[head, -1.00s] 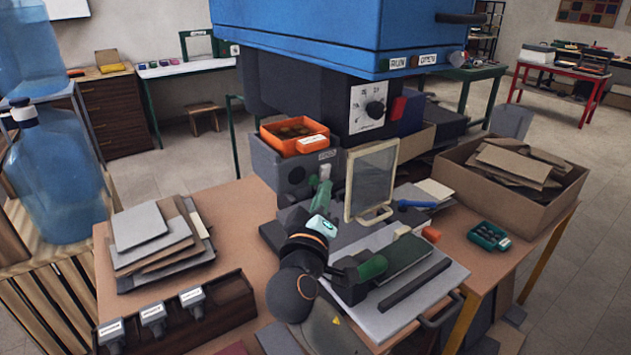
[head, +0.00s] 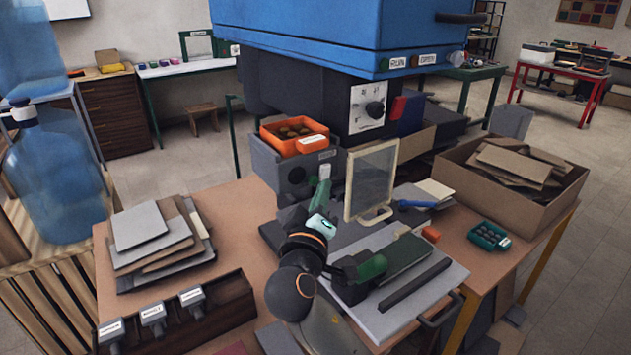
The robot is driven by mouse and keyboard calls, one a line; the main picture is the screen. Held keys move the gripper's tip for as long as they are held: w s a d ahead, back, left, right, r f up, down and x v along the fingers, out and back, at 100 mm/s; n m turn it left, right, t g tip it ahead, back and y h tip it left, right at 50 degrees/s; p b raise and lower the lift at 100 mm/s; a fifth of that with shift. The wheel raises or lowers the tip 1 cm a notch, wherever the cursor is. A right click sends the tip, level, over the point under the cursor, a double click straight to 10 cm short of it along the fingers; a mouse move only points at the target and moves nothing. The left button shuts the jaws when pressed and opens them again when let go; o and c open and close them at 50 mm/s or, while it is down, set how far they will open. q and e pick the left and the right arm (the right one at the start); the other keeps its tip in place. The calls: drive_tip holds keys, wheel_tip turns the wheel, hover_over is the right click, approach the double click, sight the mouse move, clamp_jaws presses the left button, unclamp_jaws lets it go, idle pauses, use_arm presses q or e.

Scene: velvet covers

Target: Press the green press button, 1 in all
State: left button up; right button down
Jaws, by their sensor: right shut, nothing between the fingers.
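The blue press (head: 300,35) stands at the back of the table. A small green button (head: 384,65) appears on its lower front edge, beside a white label; it is too small to see whether it is pressed in. My right gripper (head: 325,172) is shut and empty. It points up and away in front of the grey box, left of the framed clear panel (head: 371,181). It is below and to the left of the green button, well apart from it. My left gripper is not in view.
An orange tray (head: 295,134) sits on the grey box near my right gripper. A dial panel (head: 367,106) with a red switch is under the press. A cardboard box (head: 515,205) stands right, stacked sheets (head: 125,278) left. The space in front of the blue press edge looks free.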

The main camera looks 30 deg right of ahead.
drive_tip(key=shift+w, duration=0.35)
drive_tip(key=shift+w, duration=0.55)
idle(0.6)
drive_tip(key=shift+s, duration=1)
drive_tip(key=s, duration=0.5)
drive_tip(key=shift+d, duration=0.15)
drive_tip(key=shift+f, duration=0.1)
idle(0.3)
idle(0.5)
